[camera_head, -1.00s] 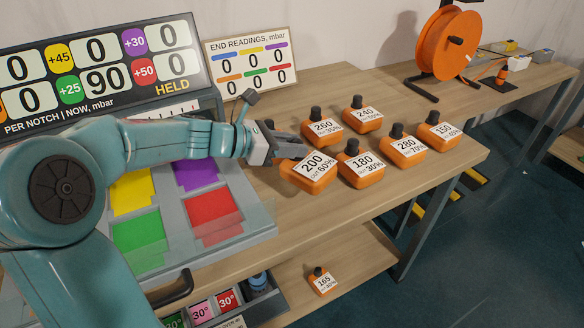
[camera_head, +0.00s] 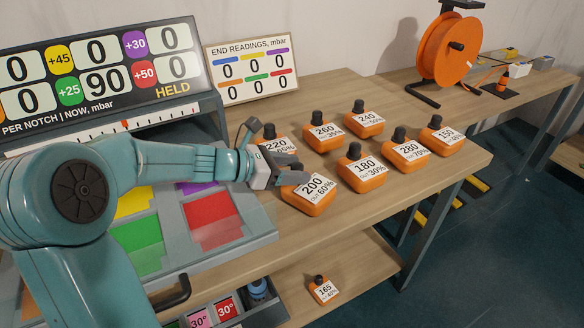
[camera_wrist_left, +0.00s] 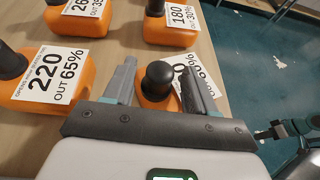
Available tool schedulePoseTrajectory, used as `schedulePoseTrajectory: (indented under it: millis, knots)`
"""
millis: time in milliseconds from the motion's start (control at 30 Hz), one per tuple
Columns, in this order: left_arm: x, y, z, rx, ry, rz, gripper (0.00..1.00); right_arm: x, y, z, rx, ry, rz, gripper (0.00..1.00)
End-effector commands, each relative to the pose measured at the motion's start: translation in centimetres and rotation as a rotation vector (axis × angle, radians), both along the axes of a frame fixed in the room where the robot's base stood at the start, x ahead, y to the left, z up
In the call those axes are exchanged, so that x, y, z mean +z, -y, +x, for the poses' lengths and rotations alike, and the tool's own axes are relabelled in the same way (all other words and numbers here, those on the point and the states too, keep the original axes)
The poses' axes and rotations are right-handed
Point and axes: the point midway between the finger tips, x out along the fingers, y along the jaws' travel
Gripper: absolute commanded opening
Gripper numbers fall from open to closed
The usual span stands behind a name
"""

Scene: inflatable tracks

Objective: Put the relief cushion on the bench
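Several orange cushions with black knobs and number labels stand on the wooden bench (camera_head: 385,205); I cannot tell which is the relief cushion. My left gripper (camera_head: 287,176) is at the 200 cushion (camera_head: 310,197), low over its top. In the left wrist view its open fingers (camera_wrist_left: 160,88) stand either side of that cushion's black knob (camera_wrist_left: 159,76), with gaps. The 220 cushion (camera_head: 273,144) is just behind the gripper; it also shows in the wrist view (camera_wrist_left: 45,75). A 165 cushion (camera_head: 322,291) sits on the lower shelf. A teal arm part (camera_wrist_left: 285,135), maybe my right arm, shows at the wrist view's edge.
The 180 cushion (camera_head: 362,175) and 260 cushion (camera_head: 324,137) stand close by. A panel with coloured pads (camera_head: 213,218) lies left, under a display board (camera_head: 100,75). An orange reel (camera_head: 450,50) stands at the back.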

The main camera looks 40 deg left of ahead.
Motion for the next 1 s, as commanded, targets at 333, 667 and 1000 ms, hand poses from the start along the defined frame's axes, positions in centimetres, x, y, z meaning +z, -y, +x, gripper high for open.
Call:
schedulePoseTrajectory:
  millis: [333,667,1000]
  knots:
    - [1.9,-1.8,-3.1,0.008,0.001,0.002,0.56,0.8,0.0,0.0,0.0,0.0,0.0,0.0]
    - [4.4,-4.6,-8.7,0.005,0.0,0.001,0.56,1.3,0.0,0.0,0.0,0.0,0.0,0.0]
    - [4.8,-5.1,-9.9,-0.001,0.0,0.0,0.56,1.4,0.0,0.0,0.0,0.0,0.0,0.0]
